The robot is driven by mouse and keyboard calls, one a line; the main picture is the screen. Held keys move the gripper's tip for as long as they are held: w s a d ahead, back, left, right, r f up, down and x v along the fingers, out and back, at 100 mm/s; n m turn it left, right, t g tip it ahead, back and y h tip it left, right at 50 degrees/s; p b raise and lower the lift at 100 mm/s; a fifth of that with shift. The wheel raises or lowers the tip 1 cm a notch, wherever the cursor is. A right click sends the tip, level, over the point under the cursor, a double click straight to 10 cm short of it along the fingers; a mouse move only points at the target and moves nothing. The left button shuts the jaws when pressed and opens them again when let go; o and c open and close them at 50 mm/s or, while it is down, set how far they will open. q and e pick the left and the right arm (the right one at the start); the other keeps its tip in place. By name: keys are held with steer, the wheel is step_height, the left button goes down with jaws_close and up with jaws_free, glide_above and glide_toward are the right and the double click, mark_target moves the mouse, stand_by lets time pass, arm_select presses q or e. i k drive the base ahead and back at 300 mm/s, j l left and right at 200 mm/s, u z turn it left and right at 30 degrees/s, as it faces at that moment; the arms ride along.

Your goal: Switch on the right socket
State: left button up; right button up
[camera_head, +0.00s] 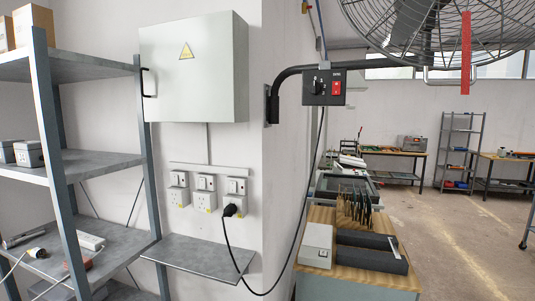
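Three wall sockets sit in a row under the grey electrical box. The right socket (234,205) has a black plug (230,210) in its lower part, with a black cable hanging from it. A white switch (236,186) sits above that plug; its on or off position is too small to tell. The middle socket (205,195) and the left socket (178,189) have no plug in them. Neither of my grippers is in view.
A small grey wall shelf (198,257) juts out below the sockets. A metal rack (90,165) stands at the left. A wooden-topped cabinet (345,272) with a tool holder is at the right. The black cable loops across the front. A fan hangs at upper right.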

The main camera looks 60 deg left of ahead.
mark_target(232, 185)
steer(key=u, duration=2.4)
